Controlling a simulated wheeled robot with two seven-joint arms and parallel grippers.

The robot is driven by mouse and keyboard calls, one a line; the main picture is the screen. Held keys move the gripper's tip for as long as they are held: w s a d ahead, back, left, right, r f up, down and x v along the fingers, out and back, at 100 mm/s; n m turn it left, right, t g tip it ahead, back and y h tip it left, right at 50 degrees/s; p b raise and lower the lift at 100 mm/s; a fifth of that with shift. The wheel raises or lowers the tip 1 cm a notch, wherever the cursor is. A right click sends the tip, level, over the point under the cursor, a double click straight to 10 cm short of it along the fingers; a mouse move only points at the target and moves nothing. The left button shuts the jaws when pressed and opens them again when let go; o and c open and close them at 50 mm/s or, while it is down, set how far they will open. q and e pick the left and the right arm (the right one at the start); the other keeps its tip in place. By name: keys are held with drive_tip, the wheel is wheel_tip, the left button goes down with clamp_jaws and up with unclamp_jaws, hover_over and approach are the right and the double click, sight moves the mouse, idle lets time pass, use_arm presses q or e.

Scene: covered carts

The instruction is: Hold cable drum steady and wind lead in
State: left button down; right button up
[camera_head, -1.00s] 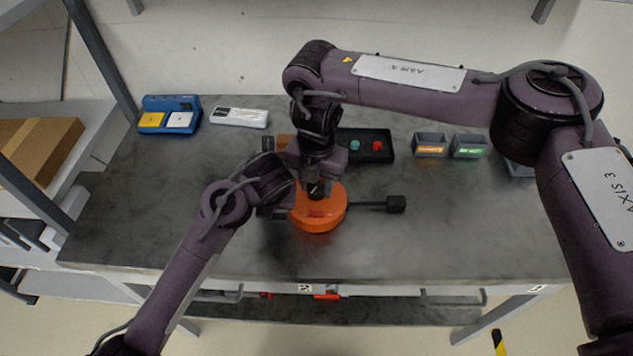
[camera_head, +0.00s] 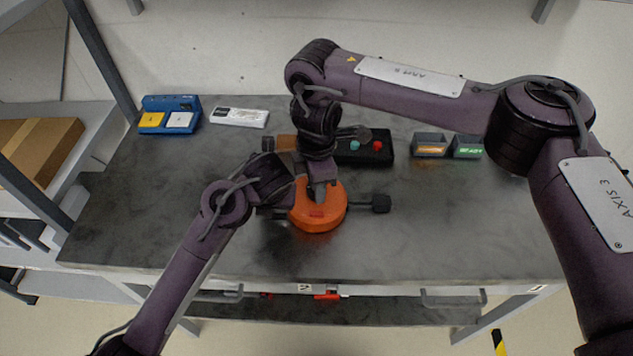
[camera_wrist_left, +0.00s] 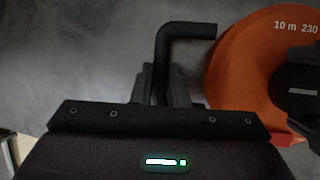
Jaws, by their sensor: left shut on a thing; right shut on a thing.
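The orange cable drum (camera_head: 317,218) lies flat on the dark worktop; it also shows in the left wrist view (camera_wrist_left: 245,75). Its short black lead, ending in a black plug (camera_head: 381,204), sticks out to the right. My left gripper (camera_head: 284,204) is at the drum's left side. In the left wrist view its fingers (camera_wrist_left: 166,88) are shut around the black bent handle (camera_wrist_left: 185,32) beside the drum. My right gripper (camera_head: 319,190) points down onto the drum's top and is shut on a part there; the gripper hides that part.
A blue device (camera_head: 180,102) and a white box (camera_head: 239,117) stand at the back left. A black box with teal and red buttons (camera_head: 385,157) and small grey bins (camera_head: 430,153) stand behind the drum. The front and right worktop are clear.

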drive_tip(key=m, duration=0.4)
drive_tip(key=shift+m, duration=0.4)
drive_tip(key=m, duration=0.4)
drive_tip(key=shift+m, duration=0.3)
drive_tip(key=m, duration=0.4)
drive_tip(key=shift+m, duration=2.3)
drive_tip(key=o, duration=0.7)
drive_tip(key=shift+r, duration=0.15)
wheel_tip(320, 180, up, 12)
drive_tip(key=shift+f, duration=0.1)
